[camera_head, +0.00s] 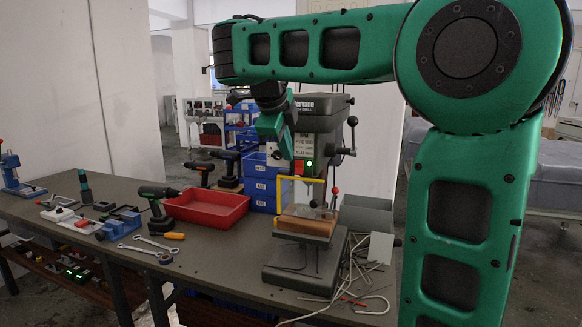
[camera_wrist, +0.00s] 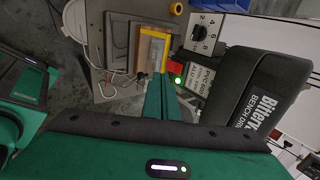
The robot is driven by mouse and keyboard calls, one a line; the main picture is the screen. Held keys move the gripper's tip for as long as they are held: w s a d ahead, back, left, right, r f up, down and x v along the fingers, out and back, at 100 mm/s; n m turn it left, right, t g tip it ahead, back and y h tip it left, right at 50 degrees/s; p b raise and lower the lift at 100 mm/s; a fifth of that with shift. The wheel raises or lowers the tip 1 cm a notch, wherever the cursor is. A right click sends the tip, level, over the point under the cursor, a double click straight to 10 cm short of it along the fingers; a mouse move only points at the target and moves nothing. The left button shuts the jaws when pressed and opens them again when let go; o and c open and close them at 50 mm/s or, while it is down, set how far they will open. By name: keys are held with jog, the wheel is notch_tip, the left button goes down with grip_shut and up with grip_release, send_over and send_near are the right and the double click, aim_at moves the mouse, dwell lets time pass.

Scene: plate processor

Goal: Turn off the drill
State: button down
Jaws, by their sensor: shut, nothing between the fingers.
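The bench drill (camera_head: 318,115) stands on the workbench with a dark head, a side lever and a yellow guard frame (camera_head: 281,190). A green light (camera_head: 309,162) glows on its front, and it also shows in the wrist view (camera_wrist: 178,81). A red switch part (camera_wrist: 175,67) sits beside that light in the wrist view. My gripper (camera_head: 285,152) is shut and empty, pointing down in front of the drill's front panel. In the wrist view its green fingers (camera_wrist: 160,82) are together, close to the red part and the light. I cannot tell whether they touch.
A wooden block (camera_head: 305,221) lies on the drill's table. A red tray (camera_head: 207,210), blue bins (camera_head: 262,186) and cordless drills (camera_head: 157,199) are to the left. Loose cables (camera_head: 358,278) lie right of the drill base. The bench's front middle is clear.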

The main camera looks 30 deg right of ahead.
aim_at(298, 172)
jog(key=shift+w+d+f, duration=0.7)
jog(key=shift+d+f, duration=0.2)
jog(key=shift+w+d+f, duration=0.7)
jog(key=shift+d+f, duration=0.25)
jog(key=shift+w+d+f, duration=0.7)
jog(key=shift+d+f, duration=0.2)
